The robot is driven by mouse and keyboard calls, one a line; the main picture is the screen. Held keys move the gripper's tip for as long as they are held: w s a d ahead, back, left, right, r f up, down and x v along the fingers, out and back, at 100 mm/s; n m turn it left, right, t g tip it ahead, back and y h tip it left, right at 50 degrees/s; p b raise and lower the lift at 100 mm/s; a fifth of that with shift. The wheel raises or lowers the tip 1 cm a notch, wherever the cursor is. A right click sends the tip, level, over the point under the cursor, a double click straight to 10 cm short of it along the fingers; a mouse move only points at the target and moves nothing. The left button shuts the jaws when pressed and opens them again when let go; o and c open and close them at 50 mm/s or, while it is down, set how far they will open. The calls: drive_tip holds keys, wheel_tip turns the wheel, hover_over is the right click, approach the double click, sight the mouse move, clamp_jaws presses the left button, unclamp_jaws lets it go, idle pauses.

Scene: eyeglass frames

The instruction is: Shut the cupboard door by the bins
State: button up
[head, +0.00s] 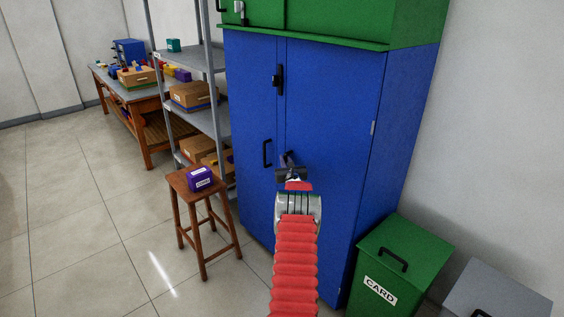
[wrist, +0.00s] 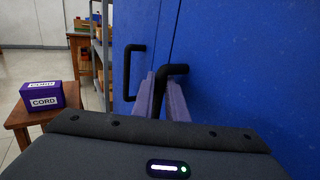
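The tall blue cupboard (head: 330,100) stands by the bins, with two doors side by side. Its right door (head: 335,130) looks flush or nearly flush with the left door (head: 250,100); I cannot tell if a small gap is left. My gripper (head: 290,172) is at the right door's front, near the middle seam. In the wrist view, the right door's black handle (wrist: 176,69) runs down between my two fingers (wrist: 163,100), which sit close on both sides of it. The left door's handle (wrist: 133,70) is free, to the left.
A green card bin (head: 400,255) and a grey bin (head: 500,290) stand right of the cupboard. A wooden stool (head: 203,215) with a purple cord box (head: 200,179) stands left. Shelves and a workbench are behind it. The floor at left is clear.

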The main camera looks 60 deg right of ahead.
drive_tip(key=o, duration=0.4)
drive_tip(key=shift+s+d, duration=0.1)
drive_tip(key=shift+w, duration=0.25)
drive_tip(key=shift+s+a, duration=0.15)
drive_tip(key=shift+a, duration=0.05)
drive_tip(key=shift+v, duration=6.7)
drive_tip(key=shift+f, duration=0.1)
